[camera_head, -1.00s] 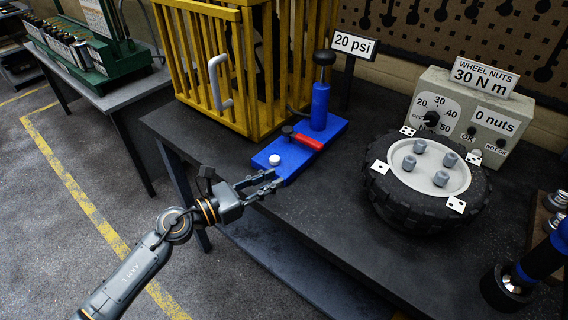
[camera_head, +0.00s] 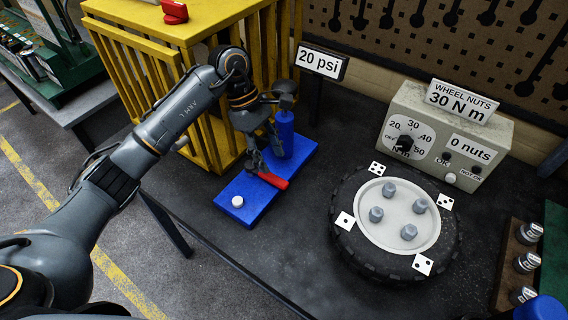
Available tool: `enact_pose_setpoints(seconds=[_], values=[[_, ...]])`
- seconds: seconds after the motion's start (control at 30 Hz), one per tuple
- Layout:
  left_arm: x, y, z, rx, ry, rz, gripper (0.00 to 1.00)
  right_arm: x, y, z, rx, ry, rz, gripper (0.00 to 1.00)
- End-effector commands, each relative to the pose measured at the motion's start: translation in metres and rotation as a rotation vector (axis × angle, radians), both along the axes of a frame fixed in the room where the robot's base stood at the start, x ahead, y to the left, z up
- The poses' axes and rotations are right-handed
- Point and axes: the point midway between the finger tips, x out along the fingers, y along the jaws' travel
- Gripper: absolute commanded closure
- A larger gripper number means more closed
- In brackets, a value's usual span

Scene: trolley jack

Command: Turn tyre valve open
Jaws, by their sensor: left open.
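A blue base plate (camera_head: 232,215) lies on the dark bench in front of the yellow cage. It carries a red lever (camera_head: 274,181), probably the tyre valve, a white round button (camera_head: 238,202) and an upright blue pump cylinder (camera_head: 285,123). My left gripper (camera_head: 265,158) points down over the plate, just above and behind the red lever, with its fingers apart and empty. Whether a finger touches the lever or cylinder I cannot tell. The gripper hides part of the plate and pump. A wheel with a black tyre (camera_head: 346,245) lies flat to the right. My right gripper is not in view.
The yellow cage (camera_head: 135,85) stands close behind my left arm, with a red object (camera_head: 174,11) on top. A "20 psi" sign (camera_head: 320,62) and a wheel nut tester (camera_head: 455,127) stand behind. Bench between plate and wheel is clear.

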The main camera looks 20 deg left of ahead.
Motion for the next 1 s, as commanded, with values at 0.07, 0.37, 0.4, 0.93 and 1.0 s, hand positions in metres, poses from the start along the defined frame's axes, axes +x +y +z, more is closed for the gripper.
enact_pose_setpoints(seconds=[0.07, 0.37, 0.4, 0.93, 1.0], values=[[-0.004, -0.005, -0.01, -0.002, 0.007, -0.001, 0.55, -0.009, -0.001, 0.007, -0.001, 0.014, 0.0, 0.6], [-0.008, -0.021, -0.05, -0.004, 0.003, 0.0, 0.55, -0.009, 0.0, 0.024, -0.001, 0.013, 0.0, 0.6], [-0.009, -0.023, -0.053, -0.005, 0.003, 0.0, 0.55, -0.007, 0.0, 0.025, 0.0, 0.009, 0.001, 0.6], [-0.009, -0.025, -0.061, -0.004, 0.0, 0.001, 0.87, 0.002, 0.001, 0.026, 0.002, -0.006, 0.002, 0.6], [-0.009, -0.025, -0.061, -0.004, 0.0, 0.001, 1.0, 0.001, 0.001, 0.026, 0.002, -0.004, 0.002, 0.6]])
